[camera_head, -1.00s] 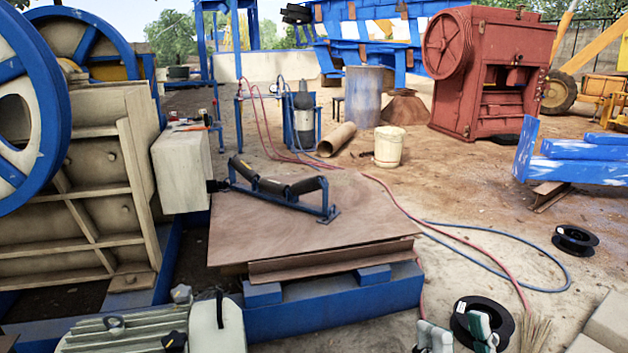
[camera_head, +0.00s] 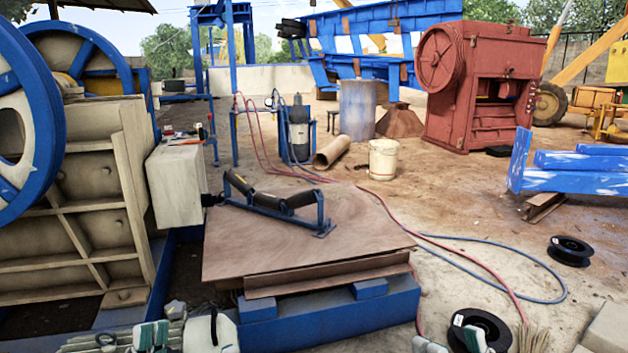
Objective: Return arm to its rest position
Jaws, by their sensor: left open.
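My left gripper (camera_head: 152,336) shows only its pale grey-green fingertips at the bottom edge, in front of the ribbed grey motor-like housing (camera_head: 84,343). It is open, with a narrow gap and nothing seen between the fingertips. My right gripper (camera_head: 449,341) shows its fingertips at the bottom edge, right of the blue beam (camera_head: 330,320). They are spread apart, with nothing seen held. The black cable spool (camera_head: 492,327) lies on the ground behind the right gripper. The arms behind both grippers are out of view.
The blue-wheeled crusher (camera_head: 80,220) stands at left. A white bucket (camera_head: 383,160) and red machine (camera_head: 470,85) stand further back. Hoses (camera_head: 480,262) cross the ground at right.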

